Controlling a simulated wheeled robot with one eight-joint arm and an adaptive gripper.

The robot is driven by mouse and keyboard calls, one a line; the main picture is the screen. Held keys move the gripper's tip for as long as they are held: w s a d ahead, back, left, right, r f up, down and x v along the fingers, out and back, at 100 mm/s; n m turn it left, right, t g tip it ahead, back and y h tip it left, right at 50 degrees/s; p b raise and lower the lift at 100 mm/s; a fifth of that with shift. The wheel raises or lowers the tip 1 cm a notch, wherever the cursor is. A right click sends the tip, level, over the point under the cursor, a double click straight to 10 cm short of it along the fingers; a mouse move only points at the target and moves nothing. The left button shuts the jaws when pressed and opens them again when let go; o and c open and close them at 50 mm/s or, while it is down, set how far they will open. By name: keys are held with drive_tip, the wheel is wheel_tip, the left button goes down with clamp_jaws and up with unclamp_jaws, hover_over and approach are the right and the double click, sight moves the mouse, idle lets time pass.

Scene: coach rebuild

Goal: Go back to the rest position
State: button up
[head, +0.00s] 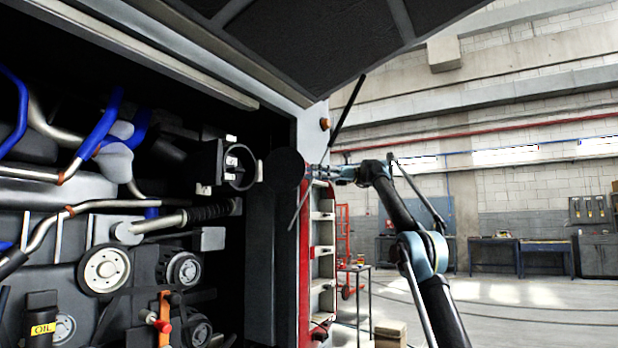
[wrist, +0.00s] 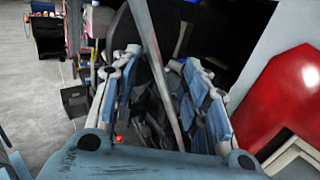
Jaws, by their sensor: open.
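My gripper (head: 318,173) is at the right edge of the open engine bay in the head view, pointing left, with my arm reaching up to it from the lower right. In the wrist view my gripper (wrist: 160,75) has its two blue-padded fingers spread apart. A thin grey rod (wrist: 151,50) crosses the gap between the fingers in that view; I cannot tell whether it touches them. In the head view a hatch strut, a black tube (head: 347,112) with a thin rod below it, slants down past my gripper.
The engine bay (head: 105,235) with pipes and pulleys fills the left, under a raised dark hatch (head: 320,40). A red panel (wrist: 290,95) is close at right in the wrist view. Workbenches (head: 520,245) stand far back right. The floor (head: 520,305) at right is largely clear.

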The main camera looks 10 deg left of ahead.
drive_tip(key=shift+w+d, duration=0.25)
drive_tip(key=shift+d, duration=0.05)
idle(0.5)
